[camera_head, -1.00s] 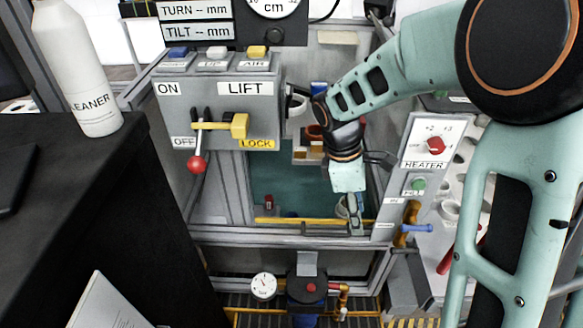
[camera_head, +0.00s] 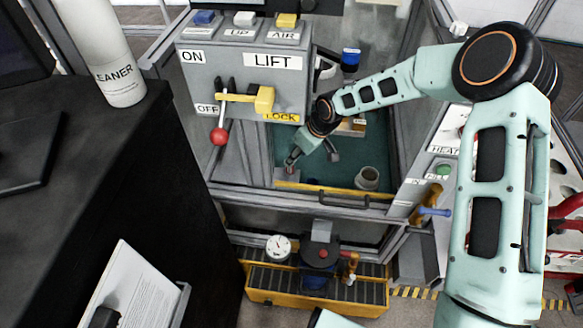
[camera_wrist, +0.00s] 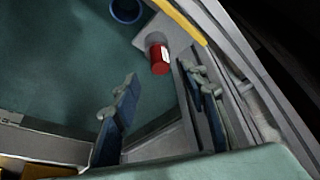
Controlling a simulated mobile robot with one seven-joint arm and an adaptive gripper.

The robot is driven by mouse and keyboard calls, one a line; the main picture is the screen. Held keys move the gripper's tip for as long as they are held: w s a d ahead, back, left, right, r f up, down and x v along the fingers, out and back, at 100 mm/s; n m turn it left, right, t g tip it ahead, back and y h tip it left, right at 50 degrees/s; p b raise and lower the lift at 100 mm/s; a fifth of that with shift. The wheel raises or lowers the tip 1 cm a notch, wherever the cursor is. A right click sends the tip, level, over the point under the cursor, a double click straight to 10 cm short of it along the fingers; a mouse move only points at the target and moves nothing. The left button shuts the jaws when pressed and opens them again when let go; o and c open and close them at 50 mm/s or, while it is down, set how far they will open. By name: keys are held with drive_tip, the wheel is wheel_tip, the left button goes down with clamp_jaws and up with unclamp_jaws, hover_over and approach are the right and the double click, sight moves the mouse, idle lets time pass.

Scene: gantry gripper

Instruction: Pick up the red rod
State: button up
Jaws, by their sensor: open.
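The red rod (camera_wrist: 158,58) shows in the wrist view as a short red cylinder with a small white mark, next to a grey block (camera_wrist: 152,38) by the yellow edge. My gripper (camera_wrist: 163,92) is open, with a finger on each side of the picture and nothing between the fingertips. The rod appears a little beyond the fingertips, roughly in line with the gap; I cannot tell its exact distance. In the head view my gripper (camera_head: 291,160) points down at the front left of the green-floored bay, close to a small reddish spot (camera_head: 290,170), with the rod mostly hidden.
A round cup (camera_head: 367,178) stands to the right on the bay floor. A yellow front bar (camera_head: 330,189) and a metal frame border the bay closely. The lift panel (camera_head: 240,75) with a red-knobbed lever hangs to the left of the arm.

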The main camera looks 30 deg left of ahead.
drive_tip(key=shift+x, duration=3.8)
drive_tip(key=shift+w+a+r, duration=0.1)
drive_tip(key=shift+a+r, duration=0.05)
drive_tip(key=shift+a, duration=0.05)
clamp_jaws()
